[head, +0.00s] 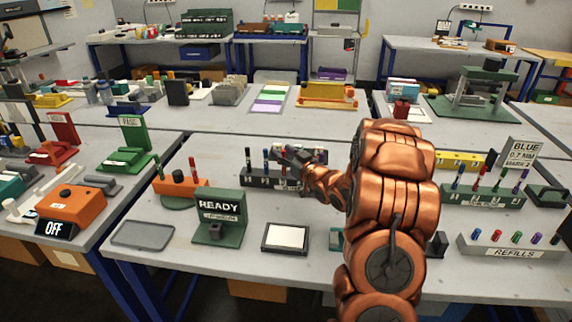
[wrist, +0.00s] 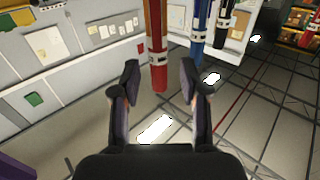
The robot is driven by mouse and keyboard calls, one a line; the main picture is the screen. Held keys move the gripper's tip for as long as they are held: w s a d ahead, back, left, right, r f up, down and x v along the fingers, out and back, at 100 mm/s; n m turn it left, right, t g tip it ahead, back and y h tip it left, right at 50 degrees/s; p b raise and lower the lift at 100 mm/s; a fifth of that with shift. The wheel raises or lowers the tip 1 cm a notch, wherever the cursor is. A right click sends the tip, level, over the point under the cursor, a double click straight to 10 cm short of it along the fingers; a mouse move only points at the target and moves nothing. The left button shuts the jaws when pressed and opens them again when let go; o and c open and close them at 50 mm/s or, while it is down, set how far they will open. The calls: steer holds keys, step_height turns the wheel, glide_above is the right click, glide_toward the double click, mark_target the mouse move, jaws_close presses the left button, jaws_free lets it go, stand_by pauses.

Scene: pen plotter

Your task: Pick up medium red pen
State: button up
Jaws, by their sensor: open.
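My gripper (head: 289,156) is over the dark pen rack (head: 262,181) on the near bench in the head view. In the wrist view my gripper (wrist: 159,76) is open, with its two dark fingers apart. A red pen (wrist: 157,45) shows between the fingers in the picture; I cannot tell whether it touches either one. A blue pen (wrist: 199,35) and a black pen (wrist: 225,28) are to its right. In the head view a black pen (head: 248,157) and a blue pen (head: 266,160) stand in the rack. My gripper and arm hide the rack's right part.
An orange holder (head: 180,184) with a red pen (head: 193,168) stands left of the rack. A green READY sign (head: 219,216) and a framed white pad (head: 286,238) are in front. A green rack (head: 483,197) with several pens and a refills tray (head: 515,246) are right.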

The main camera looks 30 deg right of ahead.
steer(key=shift+w, duration=0.1)
jaws_close()
stand_by(0.3)
